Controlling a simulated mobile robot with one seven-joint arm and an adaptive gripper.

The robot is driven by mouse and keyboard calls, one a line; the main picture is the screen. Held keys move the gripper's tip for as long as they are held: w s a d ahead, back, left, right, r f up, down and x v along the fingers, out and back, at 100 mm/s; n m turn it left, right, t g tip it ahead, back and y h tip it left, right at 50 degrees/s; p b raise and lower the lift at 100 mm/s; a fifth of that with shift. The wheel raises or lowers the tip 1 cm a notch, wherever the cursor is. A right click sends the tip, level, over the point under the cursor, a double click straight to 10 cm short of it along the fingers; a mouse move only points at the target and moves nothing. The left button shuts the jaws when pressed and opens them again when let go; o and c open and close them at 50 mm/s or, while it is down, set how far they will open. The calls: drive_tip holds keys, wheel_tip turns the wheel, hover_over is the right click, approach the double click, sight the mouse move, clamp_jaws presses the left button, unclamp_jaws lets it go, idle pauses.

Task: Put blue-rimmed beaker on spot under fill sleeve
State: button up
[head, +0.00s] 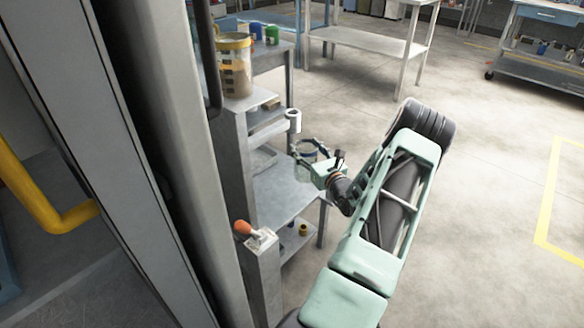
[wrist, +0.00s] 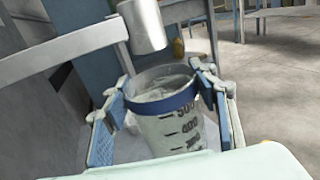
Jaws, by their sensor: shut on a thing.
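The blue-rimmed beaker (wrist: 170,120) is clear with black volume marks and stands upright between my fingers in the wrist view. My gripper (wrist: 160,100) is shut on it just at and below the blue rim. In the head view my gripper (head: 308,154) holds the beaker at the machine's shelf, partly hidden by the fingers. The fill sleeve (wrist: 144,25), a pale metal cylinder, hangs just above and behind the beaker's rim in the wrist view; it also shows in the head view (head: 293,121). The spot under the sleeve is hidden, and I cannot tell whether the beaker touches a surface.
A clear container of brown material (head: 235,70) stands on top of the machine. An orange-handled lever (head: 243,227) is at its near end. The grey shelf (head: 285,190) is bare. Tables stand behind; the floor at right is open.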

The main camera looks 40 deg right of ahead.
sight(308, 179)
drive_tip(key=w+d+f+b, duration=0.1)
drive_tip(key=w+f+b, duration=0.3)
drive_tip(key=w+f, duration=0.4)
drive_tip(key=shift+w+d+f+b, duration=0.2)
drive_tip(key=shift+d+f+b, duration=0.2)
drive_tip(key=shift+f, duration=0.9)
drive_tip(key=shift+f, duration=0.15)
drive_tip(key=o, duration=1.5)
drive_tip(key=p+v, duration=0.1)
drive_tip(key=v, duration=0.5)
drive_tip(key=p+v, duration=0.2)
drive_tip(key=v, duration=0.4)
drive_tip(key=shift+r, duration=0.25)
